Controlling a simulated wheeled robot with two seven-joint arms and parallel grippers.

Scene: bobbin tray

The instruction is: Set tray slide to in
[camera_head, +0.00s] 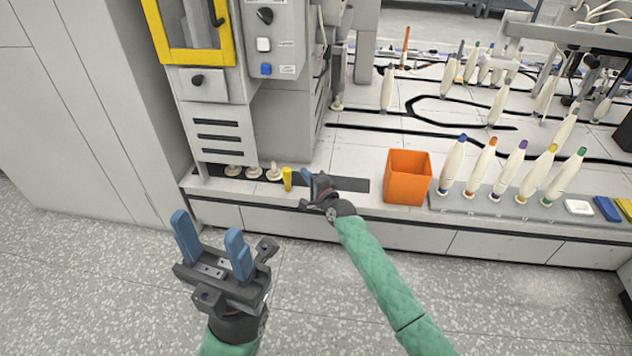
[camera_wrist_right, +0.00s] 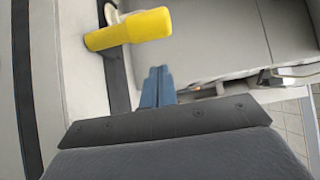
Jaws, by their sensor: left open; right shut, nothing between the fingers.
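A yellow upright handle (camera_head: 287,179) stands at the left part of a dark flat strip (camera_head: 345,183) on the bench front; I cannot tell for certain which part is the tray slide. The handle shows large in the right wrist view (camera_wrist_right: 130,29), where the strip (camera_wrist_right: 118,75) runs beneath it. My right gripper (camera_head: 307,175) is shut and empty just right of the handle, with a small gap; its blue fingertips show together in the wrist view (camera_wrist_right: 158,82). My left gripper (camera_head: 210,232) is open and empty over the floor in front of the bench.
An orange box (camera_head: 408,178) stands right of the strip. A grey tray (camera_head: 475,206) with several colour-tipped bobbins is further right. A machine cabinet with a yellow-framed door (camera_head: 157,30) rises behind left, with several pale round knobs (camera_head: 253,172) at its foot. Floor in front is clear.

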